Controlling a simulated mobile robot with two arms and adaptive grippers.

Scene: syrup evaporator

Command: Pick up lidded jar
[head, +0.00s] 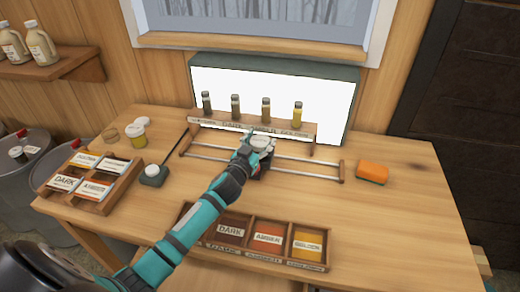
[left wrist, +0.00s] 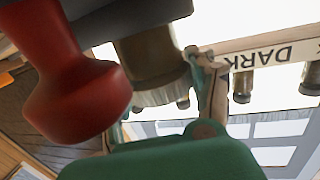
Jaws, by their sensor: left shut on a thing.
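My left gripper (head: 257,149) reaches over the table to the front of the small wooden vial rack. It is shut on a lidded jar (head: 263,143), whose pale lid shows at the fingertips in the head view. In the left wrist view, which is upside down, the brownish jar (left wrist: 158,58) with its ribbed lid sits between the fingers. My gripper hides part of the jar. I cannot tell whether its base touches anything. My right gripper is in neither view.
A red knob-shaped thing (left wrist: 68,75) stands close beside the jar. The wooden rack (head: 225,124) holds several vials before a bright panel (head: 340,100).

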